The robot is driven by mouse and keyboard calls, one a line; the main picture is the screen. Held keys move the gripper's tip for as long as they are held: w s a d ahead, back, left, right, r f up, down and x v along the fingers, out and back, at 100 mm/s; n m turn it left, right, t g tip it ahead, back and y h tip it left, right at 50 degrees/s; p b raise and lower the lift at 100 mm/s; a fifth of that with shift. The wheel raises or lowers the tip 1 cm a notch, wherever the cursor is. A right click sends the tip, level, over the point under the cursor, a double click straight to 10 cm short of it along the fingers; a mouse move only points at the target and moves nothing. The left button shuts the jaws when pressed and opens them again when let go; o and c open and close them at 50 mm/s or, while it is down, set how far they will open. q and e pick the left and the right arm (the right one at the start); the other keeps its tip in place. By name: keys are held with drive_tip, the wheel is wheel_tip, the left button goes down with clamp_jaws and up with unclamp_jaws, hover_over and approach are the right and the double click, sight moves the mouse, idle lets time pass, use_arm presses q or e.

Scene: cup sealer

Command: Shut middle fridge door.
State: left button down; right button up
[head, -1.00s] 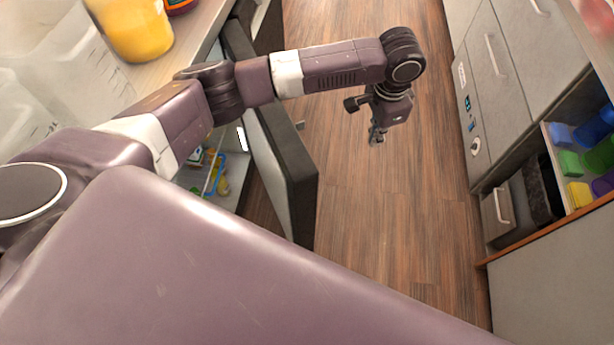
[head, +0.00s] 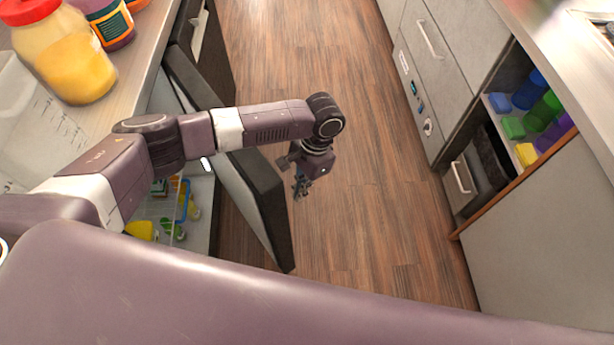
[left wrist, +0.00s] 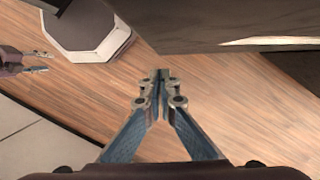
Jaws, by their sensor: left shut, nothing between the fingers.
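The open fridge door (head: 262,190) stands out from the counter on the left in the head view, with a dark edge and grey panel. I take it for the middle one. Shelves with coloured items (head: 175,205) show inside the fridge. My left arm reaches across above the door. My left gripper (head: 299,188) is shut and empty, pointing down just right of the door's outer side; I cannot tell whether it touches. In the left wrist view its fingertips (left wrist: 161,78) are together over the wooden floor. A small gripper, probably my right one (left wrist: 38,62), shows at the left edge there; its opening is unclear.
Jars (head: 68,50) stand on the left counter (head: 150,60). A dark front with a pale handle (head: 198,32) is farther back. Grey drawers (head: 435,50) and a shelf with coloured blocks (head: 525,125) line the right. The wooden floor (head: 350,200) between is clear.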

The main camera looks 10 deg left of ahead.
use_arm(q)
drive_tip(key=shift+s+a+r+p, duration=0.1)
drive_tip(key=shift+s+a+p, duration=0.25)
drive_tip(key=shift+s+a, duration=0.6)
drive_tip(key=shift+d, duration=0.15)
